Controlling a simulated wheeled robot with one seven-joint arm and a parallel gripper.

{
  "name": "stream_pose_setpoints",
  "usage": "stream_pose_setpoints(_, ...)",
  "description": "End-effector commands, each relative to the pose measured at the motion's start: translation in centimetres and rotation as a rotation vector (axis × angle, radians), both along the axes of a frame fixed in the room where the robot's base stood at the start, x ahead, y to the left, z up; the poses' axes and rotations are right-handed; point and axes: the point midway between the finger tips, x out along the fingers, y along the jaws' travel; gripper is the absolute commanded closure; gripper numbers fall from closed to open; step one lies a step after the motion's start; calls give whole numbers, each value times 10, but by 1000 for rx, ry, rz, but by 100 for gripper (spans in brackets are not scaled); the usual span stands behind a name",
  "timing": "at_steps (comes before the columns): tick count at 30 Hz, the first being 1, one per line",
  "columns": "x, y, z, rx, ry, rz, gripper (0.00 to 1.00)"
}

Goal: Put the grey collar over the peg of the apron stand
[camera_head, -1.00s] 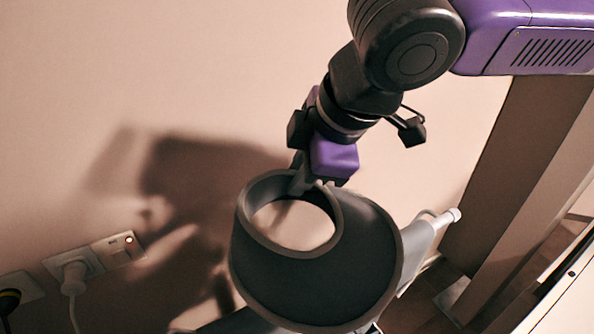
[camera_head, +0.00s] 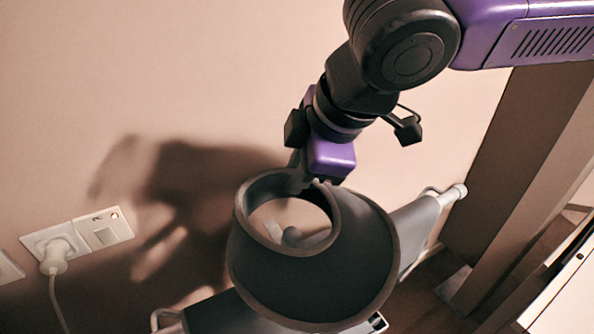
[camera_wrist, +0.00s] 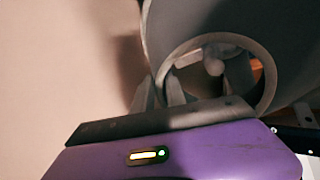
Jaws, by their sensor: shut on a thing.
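The grey collar (camera_head: 310,265) is a wide flared cone with a paler rim, tilted with its smaller opening up. My gripper (camera_head: 300,184) is shut on the far side of its upper rim. The collar also shows in the wrist view (camera_wrist: 283,45), with the gripper fingers (camera_wrist: 162,90) at its rim. The grey apron stand (camera_head: 415,225) lies behind and below the collar. A rounded peg tip (camera_head: 291,236) shows through the collar's opening, and also in the wrist view (camera_wrist: 213,62). The collar hides the peg's lower part; I cannot tell whether the tip is inside or below it.
A plain wall fills the back and left. A wall socket with a white plug (camera_head: 53,257) and cable is at the lower left. A brown upright panel (camera_head: 510,150) stands at the right. A white-topped surface (camera_head: 565,305) is at the lower right.

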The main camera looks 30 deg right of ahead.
Motion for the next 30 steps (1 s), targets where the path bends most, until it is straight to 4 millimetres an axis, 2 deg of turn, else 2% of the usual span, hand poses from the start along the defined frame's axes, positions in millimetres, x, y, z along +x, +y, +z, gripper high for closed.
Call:
stream_pose_setpoints(1, 0, 0, -6, 0, -1, 0, 100)
stream_pose_setpoints(21, 0, 0, -46, 1, 0, 1, 100)
stream_pose_setpoints(30, 0, 0, -52, 0, -1, 1, 100)
